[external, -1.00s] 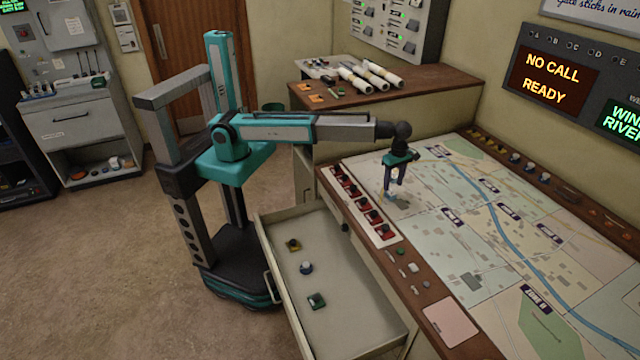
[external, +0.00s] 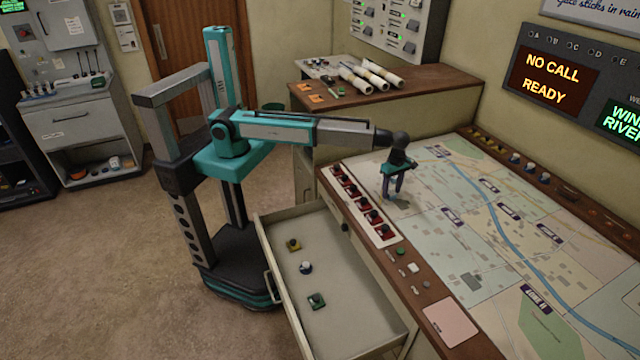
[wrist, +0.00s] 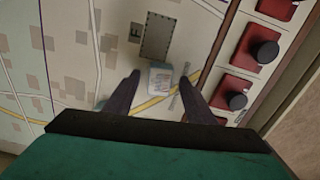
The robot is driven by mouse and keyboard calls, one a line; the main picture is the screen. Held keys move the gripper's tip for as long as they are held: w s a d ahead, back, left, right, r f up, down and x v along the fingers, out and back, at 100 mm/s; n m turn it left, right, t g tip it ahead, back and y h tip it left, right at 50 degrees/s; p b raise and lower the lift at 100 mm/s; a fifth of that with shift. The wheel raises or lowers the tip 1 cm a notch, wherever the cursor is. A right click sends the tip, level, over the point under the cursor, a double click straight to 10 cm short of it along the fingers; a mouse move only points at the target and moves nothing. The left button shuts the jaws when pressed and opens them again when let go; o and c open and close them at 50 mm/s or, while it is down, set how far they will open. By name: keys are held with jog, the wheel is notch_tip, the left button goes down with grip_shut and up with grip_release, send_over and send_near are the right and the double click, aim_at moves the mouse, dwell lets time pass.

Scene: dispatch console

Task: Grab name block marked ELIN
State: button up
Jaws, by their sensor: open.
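My gripper (wrist: 161,86) is open, with one finger on each side of the block in the picture and a gap on both sides. I cannot tell how far the fingertips are above the map. In the external view my gripper (external: 392,196) is low over the map's left part and the block is not clear.
A strip of red switches with black knobs (external: 361,204) lies just left of my gripper in the external view. An open drawer (external: 345,325) holds a few small objects. Small items lie along the table's wooden edge. The map around the block is mostly clear.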

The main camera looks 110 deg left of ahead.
aim_at(391, 192)
jog(key=shift+f, duration=0.6)
jog(key=c, duration=1.1)
jog(key=shift+r, duration=0.15)
jog(key=shift+r+b, duration=1.4)
jog(key=shift+r, duration=3.5)
